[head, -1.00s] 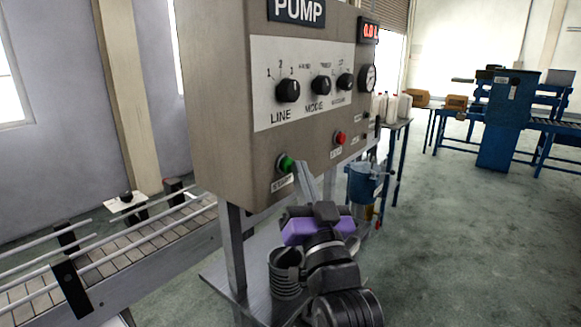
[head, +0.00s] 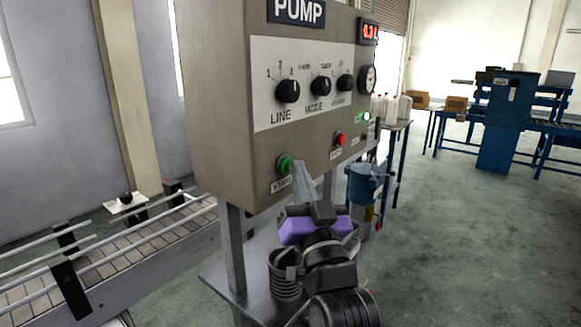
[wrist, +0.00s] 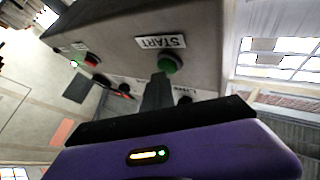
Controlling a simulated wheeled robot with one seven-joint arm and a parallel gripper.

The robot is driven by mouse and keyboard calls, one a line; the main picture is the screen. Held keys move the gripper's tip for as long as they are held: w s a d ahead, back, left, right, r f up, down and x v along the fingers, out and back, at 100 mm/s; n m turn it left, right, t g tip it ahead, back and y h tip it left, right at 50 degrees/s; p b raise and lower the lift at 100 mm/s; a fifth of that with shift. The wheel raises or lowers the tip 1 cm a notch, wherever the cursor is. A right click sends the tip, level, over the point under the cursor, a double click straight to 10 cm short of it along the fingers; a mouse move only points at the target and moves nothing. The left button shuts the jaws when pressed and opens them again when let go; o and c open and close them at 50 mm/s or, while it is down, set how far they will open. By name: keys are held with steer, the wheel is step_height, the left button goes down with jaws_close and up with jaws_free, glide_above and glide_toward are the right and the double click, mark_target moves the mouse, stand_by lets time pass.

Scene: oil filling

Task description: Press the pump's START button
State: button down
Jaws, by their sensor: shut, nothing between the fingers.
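The green START button (head: 284,165) sits low on the front of the grey pump panel (head: 222,110), with its START label just below. My gripper (head: 299,166) is shut and empty, with its fingertips just right of the button. In the wrist view the green button (wrist: 168,64) shows right beyond the tips of the shut fingers (wrist: 160,78). I cannot tell whether they touch it. A green lamp (head: 367,117) is lit on the panel's right side. The red display (head: 370,32) reads about 0.3.
A red button (head: 340,138) sits to the right of START, with black knobs (head: 288,91) above. A blue container (head: 365,185) stands behind my gripper at the right. The floor at the right is open.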

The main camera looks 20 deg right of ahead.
steer(key=shift+s+d, duration=0.45)
steer(key=shift+s, duration=0.25)
steer(key=shift+s+d+p, duration=0.35)
steer(key=shift+s+d, duration=0.4)
steer(key=shift+s, duration=0.3)
steer(key=shift+s+d+p, duration=0.3)
steer(key=shift+s+d, duration=0.45)
steer(key=shift+s, duration=0.25)
steer(key=s+f+n+g, duration=0.1)
steer(key=s+f+g, duration=0.2)
steer(key=s+f, duration=0.6)
steer(key=s+f+n+g, duration=0.1)
steer(key=s+f+g, duration=0.2)
steer(key=s+f, duration=0.7)
steer(key=s+f+n+g, duration=0.1)
steer(key=s+f, duration=0.8)
steer(key=s, duration=1.3)
steer(key=shift+s+a+f+g+y, duration=0.2)
steer(key=shift+s+a+g+y, duration=0.15)
steer(key=shift+g, duration=0.55)
